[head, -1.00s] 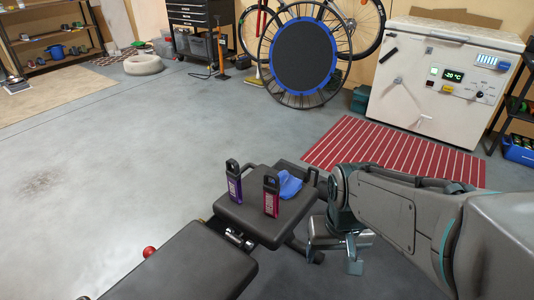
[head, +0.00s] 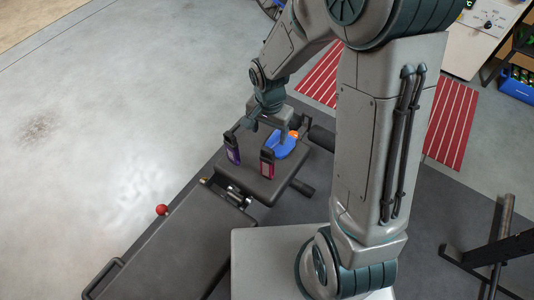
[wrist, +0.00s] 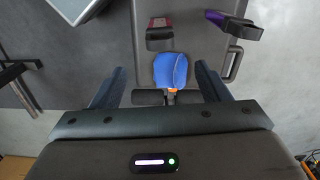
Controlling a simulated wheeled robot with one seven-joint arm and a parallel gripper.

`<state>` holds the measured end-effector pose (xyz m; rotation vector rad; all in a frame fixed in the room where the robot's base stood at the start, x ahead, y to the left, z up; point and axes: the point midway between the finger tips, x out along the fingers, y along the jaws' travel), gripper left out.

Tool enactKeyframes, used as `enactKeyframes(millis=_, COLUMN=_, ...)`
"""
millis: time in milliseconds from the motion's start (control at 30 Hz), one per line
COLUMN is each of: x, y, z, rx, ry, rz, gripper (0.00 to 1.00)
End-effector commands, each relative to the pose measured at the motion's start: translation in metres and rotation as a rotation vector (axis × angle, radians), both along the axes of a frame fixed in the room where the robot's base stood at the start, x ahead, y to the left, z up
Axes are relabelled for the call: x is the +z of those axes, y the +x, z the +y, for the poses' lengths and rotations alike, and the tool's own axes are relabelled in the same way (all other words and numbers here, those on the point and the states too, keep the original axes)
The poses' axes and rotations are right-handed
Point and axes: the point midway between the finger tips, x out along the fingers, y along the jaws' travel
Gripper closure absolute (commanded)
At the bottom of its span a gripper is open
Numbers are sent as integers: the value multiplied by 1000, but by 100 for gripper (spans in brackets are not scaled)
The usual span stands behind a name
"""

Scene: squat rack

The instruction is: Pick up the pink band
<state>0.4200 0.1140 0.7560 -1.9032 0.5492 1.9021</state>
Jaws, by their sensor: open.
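No plain pink band shows by itself. The nearest match is a dark upright item with a pink-red face and a loop top (head: 267,164) on the black bench pad (head: 262,190). It also shows in the wrist view (wrist: 159,36), at the top middle. My gripper (head: 268,129) is open and empty above the far part of the pad. In the wrist view my gripper (wrist: 160,88) has its fingers wide apart, with the pink-faced item beyond them, not between them. I cannot tell the exact height gap.
A similar purple-faced item (head: 232,149) stands to the left of the pink one. A blue object with an orange end (head: 282,146) lies to its right, close to my gripper. The longer bench pad (head: 180,250) extends to the near left. Open floor lies left.

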Motion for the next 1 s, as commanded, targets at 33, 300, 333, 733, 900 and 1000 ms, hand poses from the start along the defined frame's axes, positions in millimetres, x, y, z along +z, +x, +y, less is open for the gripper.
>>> enactKeyframes(millis=33, x=-10, y=-1, z=0, rx=0, ry=-1, rz=6, gripper=31)
enactKeyframes(millis=300, x=-63, y=-2, z=0, rx=1, ry=-1, rz=6, gripper=31)
enactKeyframes(millis=333, x=-67, y=-1, z=0, rx=1, ry=-1, rz=4, gripper=31)
enactKeyframes(millis=733, x=-106, y=-6, z=4, rx=3, ry=-1, rz=6, gripper=31)
enactKeyframes(millis=900, x=-127, y=-6, z=5, rx=3, ry=-1, rz=3, gripper=31)
enactKeyframes(millis=1000, x=-132, y=-6, z=5, rx=1, ry=-1, rz=3, gripper=31)
